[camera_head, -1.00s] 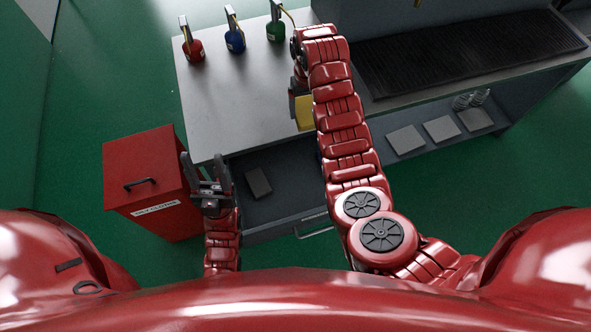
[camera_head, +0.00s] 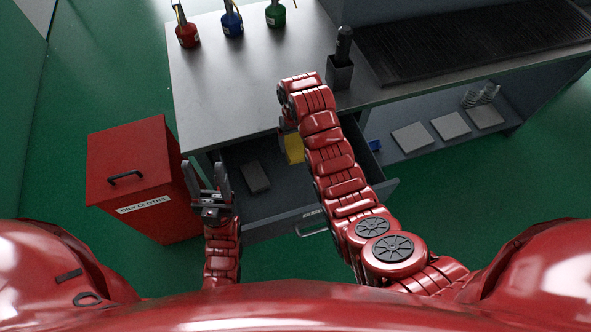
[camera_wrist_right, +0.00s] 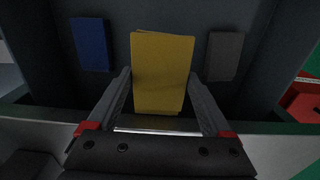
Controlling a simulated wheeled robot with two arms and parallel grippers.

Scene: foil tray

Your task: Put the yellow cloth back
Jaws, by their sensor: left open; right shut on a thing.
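The yellow cloth (camera_wrist_right: 161,72) is a folded block between the fingers of my right gripper (camera_wrist_right: 161,95) in the right wrist view. In the head view the yellow cloth (camera_head: 293,148) shows in part beside my right arm, over the open drawer (camera_head: 285,195). My right gripper is shut on it; its fingers are mostly hidden by the arm in the head view. My left gripper (camera_head: 211,185) is open and empty, between the red bin and the drawer.
The drawer holds a grey folded cloth (camera_head: 254,177) and a blue one (camera_wrist_right: 91,45). A red bin labelled for oily cloths (camera_head: 140,175) stands at left. Several bottles, including a red one (camera_head: 187,35), and a dark holder (camera_head: 340,72) stand on the bench (camera_head: 225,85).

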